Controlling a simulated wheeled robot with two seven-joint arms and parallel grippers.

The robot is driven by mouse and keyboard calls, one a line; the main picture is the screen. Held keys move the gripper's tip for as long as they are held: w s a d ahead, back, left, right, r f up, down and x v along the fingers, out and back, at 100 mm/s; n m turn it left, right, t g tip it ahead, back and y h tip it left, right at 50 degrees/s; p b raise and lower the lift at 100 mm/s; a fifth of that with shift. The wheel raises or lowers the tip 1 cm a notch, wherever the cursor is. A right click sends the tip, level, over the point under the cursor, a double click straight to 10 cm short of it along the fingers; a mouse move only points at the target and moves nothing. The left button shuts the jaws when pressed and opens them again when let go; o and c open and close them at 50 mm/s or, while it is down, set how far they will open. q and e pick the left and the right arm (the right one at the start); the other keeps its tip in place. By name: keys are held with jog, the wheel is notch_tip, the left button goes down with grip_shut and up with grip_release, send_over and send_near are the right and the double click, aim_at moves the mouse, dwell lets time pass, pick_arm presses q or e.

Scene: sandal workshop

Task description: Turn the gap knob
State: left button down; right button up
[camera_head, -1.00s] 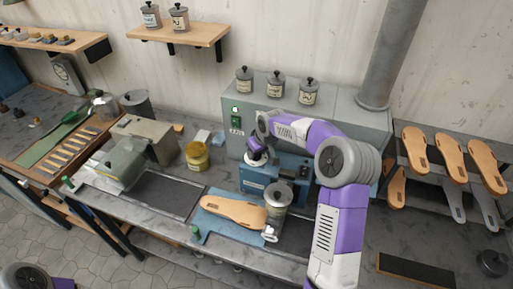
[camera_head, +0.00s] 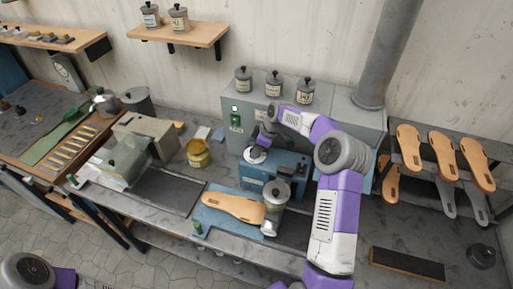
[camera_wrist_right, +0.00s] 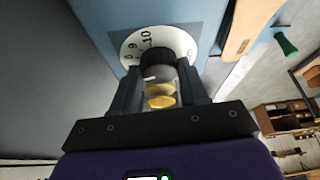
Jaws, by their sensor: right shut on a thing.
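The gap knob (camera_wrist_right: 158,56) is black and sits on a round white dial (camera_wrist_right: 183,40) with printed numbers; 8, 9 and 10 are legible in the right wrist view. My right gripper (camera_wrist_right: 158,78) is shut on the knob, one dark finger on each side. In the head view my right gripper (camera_head: 262,142) is above the dial and partly hides the knob. My left gripper is out of view; only part of that arm shows at lower left.
A tan sole (camera_head: 234,207) lies on a blue plate in front of the machine, beside a grey cylinder (camera_head: 274,207). A yellow jar (camera_head: 198,154) stands to the left. A grey cabinet (camera_head: 349,119) stands behind. Several sandal soles (camera_head: 445,158) are racked at right.

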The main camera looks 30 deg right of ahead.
dwell(0.3)
jog(key=o, duration=1)
jog(key=v, duration=0.7)
jog(key=shift+r, duration=0.35)
jog(key=shift+s+f, duration=0.1)
